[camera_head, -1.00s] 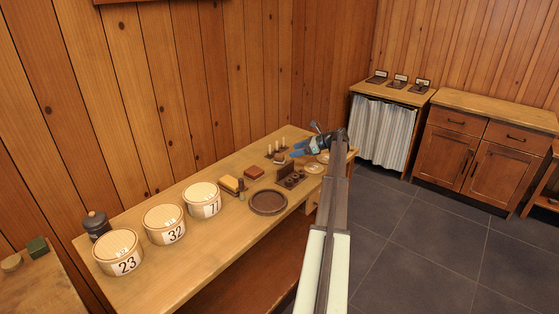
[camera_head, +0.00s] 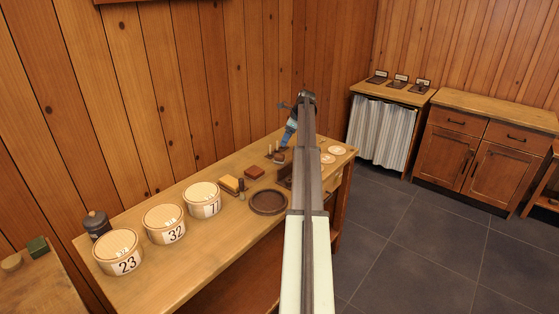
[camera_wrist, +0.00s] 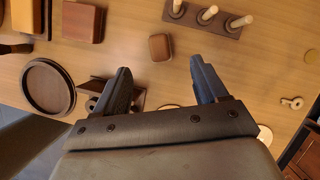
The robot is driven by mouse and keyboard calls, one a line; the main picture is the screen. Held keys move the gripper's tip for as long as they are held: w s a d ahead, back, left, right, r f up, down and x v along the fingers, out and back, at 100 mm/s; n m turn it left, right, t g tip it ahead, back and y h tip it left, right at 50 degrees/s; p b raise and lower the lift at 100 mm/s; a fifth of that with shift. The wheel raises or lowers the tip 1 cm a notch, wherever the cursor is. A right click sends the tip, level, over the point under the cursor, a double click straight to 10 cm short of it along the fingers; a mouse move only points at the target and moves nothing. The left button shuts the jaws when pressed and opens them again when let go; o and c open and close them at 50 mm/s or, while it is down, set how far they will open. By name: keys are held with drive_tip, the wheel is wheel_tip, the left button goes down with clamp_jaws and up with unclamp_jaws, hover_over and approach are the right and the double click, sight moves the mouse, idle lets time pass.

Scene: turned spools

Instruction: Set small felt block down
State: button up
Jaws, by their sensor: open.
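A small brown block with rounded edges (camera_wrist: 160,47), which fits the small felt block, appears to rest on the bench just beyond my fingertips in the wrist view. In the head view it is a small dark shape (camera_head: 279,158) under my gripper (camera_head: 286,143), partly hidden by the fingers.
A peg rack (camera_wrist: 205,14) lies close beyond the block. A reddish-brown block (camera_wrist: 83,22), a yellow block (camera_wrist: 24,17) and a round dark tray (camera_wrist: 70,90) are to the left. A holed stand is partly behind the left finger. Lidded tubs (camera_head: 164,224) line the bench.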

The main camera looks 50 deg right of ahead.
sight(279, 155)
drive_tip(key=x, duration=0.6)
drive_tip(key=shift+x, duration=2.6)
drive_tip(key=shift+s, duration=0.15)
drive_tip(key=shift+c, duration=0.4)
drive_tip(key=c, duration=1.1)
drive_tip(key=shift+c, duration=0.2)
wheel_tip(279, 155, up, 10)
drive_tip(key=shift+r, duration=0.1)
